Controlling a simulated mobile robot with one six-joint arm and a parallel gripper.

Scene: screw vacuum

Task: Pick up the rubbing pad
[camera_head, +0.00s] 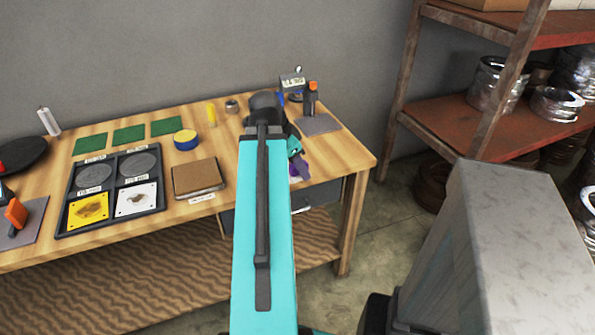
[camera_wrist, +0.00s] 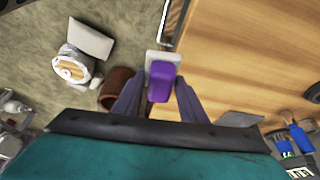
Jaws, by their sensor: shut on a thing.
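My gripper (camera_wrist: 160,78) is shut on a purple block with a pale grey base, which looks like the rubbing pad (camera_wrist: 161,76). The pad sits between the two dark fingers in the wrist view, over the table's edge as seen there. In the head view, my teal arm hides most of the gripper (camera_head: 297,158). A bit of the purple pad (camera_head: 300,168) shows just right of the arm, near the front right part of the wooden table (camera_head: 340,150). I cannot tell its height above the table.
A black tray (camera_head: 112,185) with discs and square plates lies on the left, beside a brown block (camera_head: 198,178). A gauge (camera_head: 291,83) stands at the back right. A metal shelf (camera_head: 450,120) is farther right.

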